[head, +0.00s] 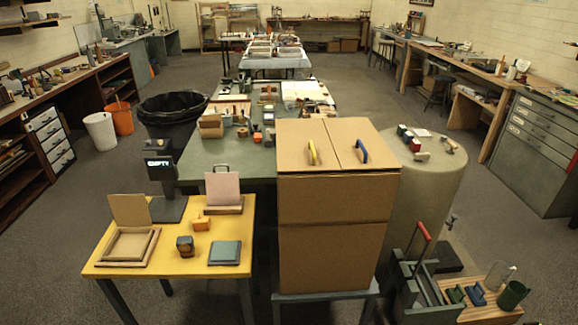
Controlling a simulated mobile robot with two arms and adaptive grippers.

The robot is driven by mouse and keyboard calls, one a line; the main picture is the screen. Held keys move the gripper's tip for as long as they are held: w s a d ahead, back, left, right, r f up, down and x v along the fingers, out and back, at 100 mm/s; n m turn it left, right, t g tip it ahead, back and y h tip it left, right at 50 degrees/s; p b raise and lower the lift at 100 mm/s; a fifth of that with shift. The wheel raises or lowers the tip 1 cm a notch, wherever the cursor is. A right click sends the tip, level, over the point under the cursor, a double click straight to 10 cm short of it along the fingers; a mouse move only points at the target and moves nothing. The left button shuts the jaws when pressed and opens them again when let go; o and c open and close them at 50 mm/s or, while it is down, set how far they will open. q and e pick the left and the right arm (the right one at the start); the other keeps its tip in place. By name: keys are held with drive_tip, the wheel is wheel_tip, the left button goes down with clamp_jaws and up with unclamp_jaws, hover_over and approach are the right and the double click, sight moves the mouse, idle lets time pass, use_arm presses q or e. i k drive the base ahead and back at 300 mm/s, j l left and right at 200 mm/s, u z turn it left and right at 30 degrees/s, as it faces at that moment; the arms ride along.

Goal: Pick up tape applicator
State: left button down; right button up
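I cannot tell for certain which thing is the tape applicator. A small orange object (202,223) with a blocky shape lies on the yellow table (108,262), in front of an upright pink panel (222,188). A dark brown block-like object (185,245) stands near it, left of a flat teal square block (225,252). Several small tools, one red and dark, lie on the round drum (432,185) at the right, too small to name surely. Neither of my grippers is in view.
A tall cardboard box (335,245) with a yellow and a blue handle on top stands right of the yellow table. A crowded green table (225,165) is behind. A grey caddy (425,290) is at front right. Open floor (515,235) lies at the right.

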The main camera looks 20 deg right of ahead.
sight(185, 244)
drive_tip(key=i+j+z, duration=0.25)
drive_tip(key=i+j, duration=0.15)
drive_tip(key=j, duration=0.2)
drive_tip(key=i+j+z, duration=0.1)
drive_tip(key=j, duration=0.25)
drive_tip(key=i+j+z, duration=0.1)
drive_tip(key=i+j, duration=0.15)
drive_tip(key=i+j+z, duration=0.1)
drive_tip(key=j, duration=0.35)
drive_tip(key=i, duration=0.1)
